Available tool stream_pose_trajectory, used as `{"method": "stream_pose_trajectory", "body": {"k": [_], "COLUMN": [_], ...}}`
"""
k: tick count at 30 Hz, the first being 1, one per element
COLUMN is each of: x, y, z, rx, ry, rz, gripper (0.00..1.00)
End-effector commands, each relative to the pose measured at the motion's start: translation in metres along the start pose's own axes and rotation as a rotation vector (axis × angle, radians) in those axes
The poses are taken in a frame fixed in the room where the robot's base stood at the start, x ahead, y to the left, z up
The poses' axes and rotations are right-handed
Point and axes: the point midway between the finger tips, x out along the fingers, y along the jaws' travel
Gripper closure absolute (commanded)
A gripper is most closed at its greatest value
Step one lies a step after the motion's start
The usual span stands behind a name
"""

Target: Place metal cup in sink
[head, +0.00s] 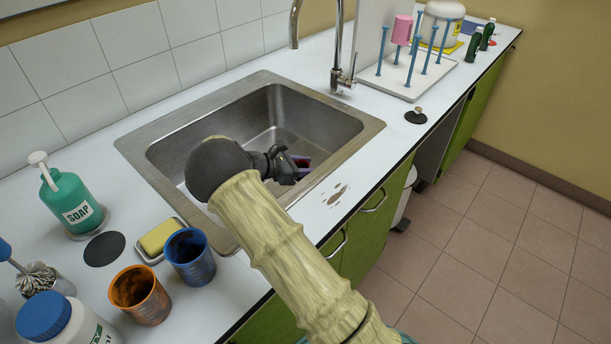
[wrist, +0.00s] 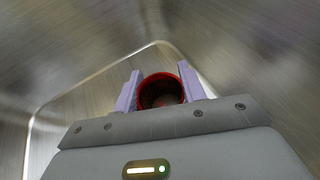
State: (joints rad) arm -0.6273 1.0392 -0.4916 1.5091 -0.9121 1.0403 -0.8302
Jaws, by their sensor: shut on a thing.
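The metal sink (head: 262,112) is set into the white counter. My gripper (head: 300,163) reaches down into its basin near the front right wall, partly hidden by my arm. In the wrist view its two pale purple fingers (wrist: 158,92) are shut on a red-rimmed cup (wrist: 183,78), with the dark inside of the cup showing. A small dark red patch of the cup (head: 303,163) shows between the fingers in the head view. Steel basin walls surround it in the wrist view. I cannot tell whether the cup touches the basin floor.
An orange cup (head: 140,296) and a blue cup (head: 190,257) stand on the counter at the left, by a sponge dish (head: 160,238) and a green soap bottle (head: 70,200). A tap (head: 338,50) rises behind the sink. A peg rack (head: 415,72) stands at the back right.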

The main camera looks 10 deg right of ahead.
Motion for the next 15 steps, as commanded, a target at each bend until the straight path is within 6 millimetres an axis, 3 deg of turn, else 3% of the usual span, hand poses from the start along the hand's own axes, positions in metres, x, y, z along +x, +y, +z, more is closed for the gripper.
{"method": "stream_pose_trajectory", "body": {"k": [9, 15], "x": [0.014, 0.014], "y": [-0.001, -0.001], "z": [-0.033, -0.035], "rx": [-0.002, 0.0], "ry": [-0.001, 0.001], "rz": [-0.001, 0.0], "gripper": [0.82, 0.82]}}
